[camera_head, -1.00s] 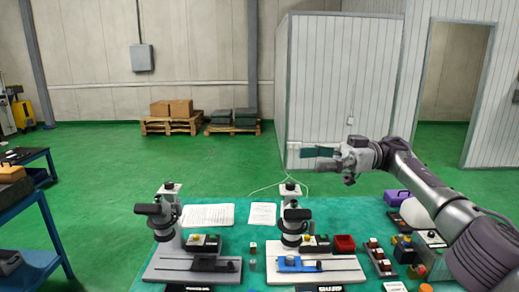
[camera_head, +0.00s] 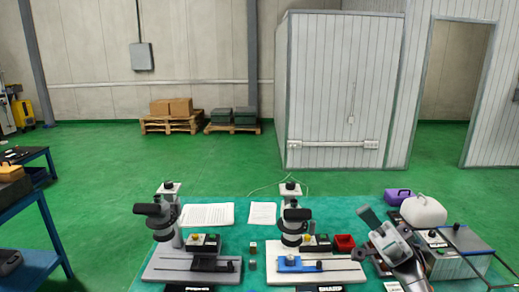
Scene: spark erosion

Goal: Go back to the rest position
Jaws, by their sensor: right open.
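My right gripper (camera_head: 374,228) is in the lower right of the head view, over the right part of the teal table (camera_head: 335,207). Its fingers point up and to the left, and it is open with nothing between them. It is right of the red box (camera_head: 344,243) and appears apart from it, and it partly hides the small blocks behind it. My left gripper and arm are not in view.
Two microscope-like stands, a grey one (camera_head: 165,264) and a white one (camera_head: 343,270), stand on the table. A purple case (camera_head: 397,196), a white rounded object (camera_head: 424,211) and a grey box (camera_head: 458,262) crowd the right side. A blue cart (camera_head: 35,210) stands left.

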